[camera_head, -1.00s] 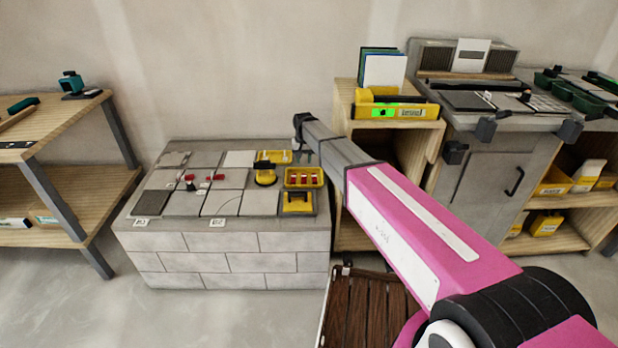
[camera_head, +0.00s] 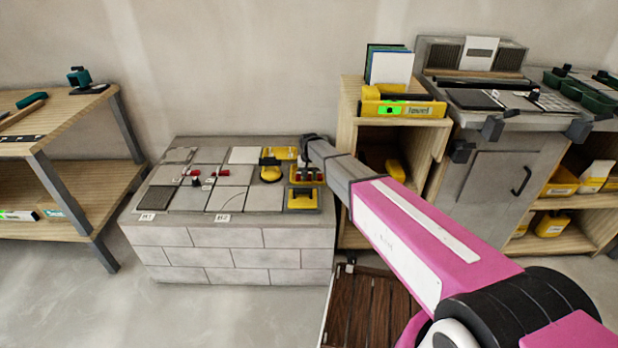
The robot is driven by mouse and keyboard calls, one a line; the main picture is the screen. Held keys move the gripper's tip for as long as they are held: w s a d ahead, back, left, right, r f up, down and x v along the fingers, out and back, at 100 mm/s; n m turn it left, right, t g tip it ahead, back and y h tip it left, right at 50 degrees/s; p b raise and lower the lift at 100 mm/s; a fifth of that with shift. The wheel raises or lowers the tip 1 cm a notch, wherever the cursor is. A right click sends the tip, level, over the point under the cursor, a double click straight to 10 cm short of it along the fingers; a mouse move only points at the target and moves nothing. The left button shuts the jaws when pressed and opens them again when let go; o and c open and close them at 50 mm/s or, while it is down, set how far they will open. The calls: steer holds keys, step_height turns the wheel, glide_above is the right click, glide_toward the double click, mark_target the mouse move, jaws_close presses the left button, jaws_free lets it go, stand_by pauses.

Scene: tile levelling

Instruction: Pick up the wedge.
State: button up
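A yellow tray (camera_head: 294,180) sits at the right side of the grey block bench, with small red wedges (camera_head: 309,175) in it. My gripper (camera_head: 308,175) reaches over this tray from the right, its dark fingers pointing down at the wedges. The gripper and wrist hide part of the tray. The fingers are too small and overlapped to tell whether they are open, or whether they touch a wedge. Other small red pieces (camera_head: 222,172) lie on the tiles (camera_head: 232,199) to the left.
A yellow suction tool (camera_head: 270,171) stands just left of the tray, and a yellow box (camera_head: 303,199) lies in front of it. A wooden shelf unit (camera_head: 433,132) with a yellow level (camera_head: 402,108) stands to the right. A wooden workbench (camera_head: 62,113) stands at left.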

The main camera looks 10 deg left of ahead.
steer(key=c, duration=0.6)
steer(key=shift+r, duration=0.1)
